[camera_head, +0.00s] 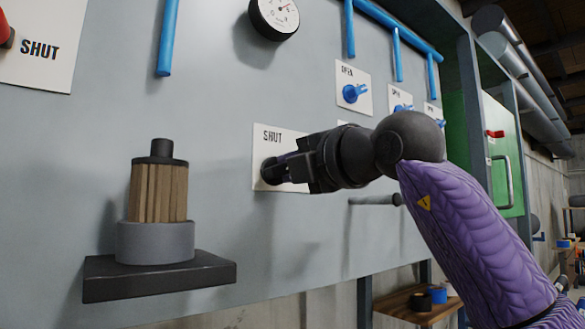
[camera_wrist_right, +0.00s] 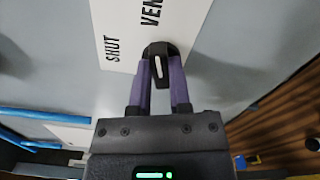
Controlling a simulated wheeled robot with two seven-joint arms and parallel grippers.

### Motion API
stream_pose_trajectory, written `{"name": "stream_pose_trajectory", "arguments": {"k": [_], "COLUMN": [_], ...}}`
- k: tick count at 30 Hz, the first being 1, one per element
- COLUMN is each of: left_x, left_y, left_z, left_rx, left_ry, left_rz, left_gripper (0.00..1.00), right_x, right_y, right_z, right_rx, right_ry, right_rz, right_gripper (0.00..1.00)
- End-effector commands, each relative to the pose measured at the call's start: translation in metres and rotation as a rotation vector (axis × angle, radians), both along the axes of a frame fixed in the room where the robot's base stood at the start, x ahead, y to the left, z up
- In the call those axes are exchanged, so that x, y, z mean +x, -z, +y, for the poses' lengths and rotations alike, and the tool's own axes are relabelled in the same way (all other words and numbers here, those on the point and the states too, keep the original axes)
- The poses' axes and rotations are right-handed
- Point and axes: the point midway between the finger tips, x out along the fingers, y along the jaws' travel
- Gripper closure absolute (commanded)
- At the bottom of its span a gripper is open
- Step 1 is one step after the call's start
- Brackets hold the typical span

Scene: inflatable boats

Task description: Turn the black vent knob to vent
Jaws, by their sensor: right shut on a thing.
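The black vent knob (camera_head: 270,171) sits on a white plate (camera_head: 264,139) on the grey panel, with SHUT printed at the plate's top. In the right wrist view, the knob (camera_wrist_right: 161,50) carries a white mark, and SHUT and part of VENT show on the plate (camera_wrist_right: 128,30). The mark runs roughly along the picture's vertical; which label it points to is unclear. My right gripper (camera_head: 284,168) is shut on the knob, its purple fingers (camera_wrist_right: 160,80) on both sides. It hides the plate's right part in the head view. My left gripper is not in view.
A dark shelf (camera_head: 160,277) with a wood-and-grey cylinder (camera_head: 158,195) juts out at left. A round gauge (camera_head: 276,17) is above. Several blue valves (camera_head: 354,93) and pipes (camera_head: 400,55) are to the right, beyond them a green cabinet (camera_head: 470,100) with a red handle (camera_head: 495,134).

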Motion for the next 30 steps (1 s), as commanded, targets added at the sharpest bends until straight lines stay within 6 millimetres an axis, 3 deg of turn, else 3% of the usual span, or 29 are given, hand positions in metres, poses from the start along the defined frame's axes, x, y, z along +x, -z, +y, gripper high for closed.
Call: {"name": "stream_pose_trajectory", "arguments": {"k": [7, 8, 12, 22, 30], "left_x": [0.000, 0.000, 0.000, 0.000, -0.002], "left_y": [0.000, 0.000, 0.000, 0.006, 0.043], "left_z": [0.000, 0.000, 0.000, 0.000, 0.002], "left_rx": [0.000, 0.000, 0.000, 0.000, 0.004], "left_ry": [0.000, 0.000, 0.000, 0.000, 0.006], "left_rz": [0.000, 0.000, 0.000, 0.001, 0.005], "left_gripper": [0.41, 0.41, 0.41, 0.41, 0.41], "right_x": [0.000, 0.000, 0.000, -0.005, -0.057], "right_y": [0.000, 0.000, 0.000, 0.001, 0.005], "right_z": [0.000, 0.000, 0.000, -0.004, -0.043], "right_rx": [0.002, 0.002, 0.002, 0.001, 0.001], "right_ry": [0.001, 0.001, 0.001, 0.000, 0.003], "right_rz": [0.000, 0.000, 0.000, -0.003, -0.003], "right_gripper": [1.00, 0.70, 0.41, 0.41, 0.41]}}
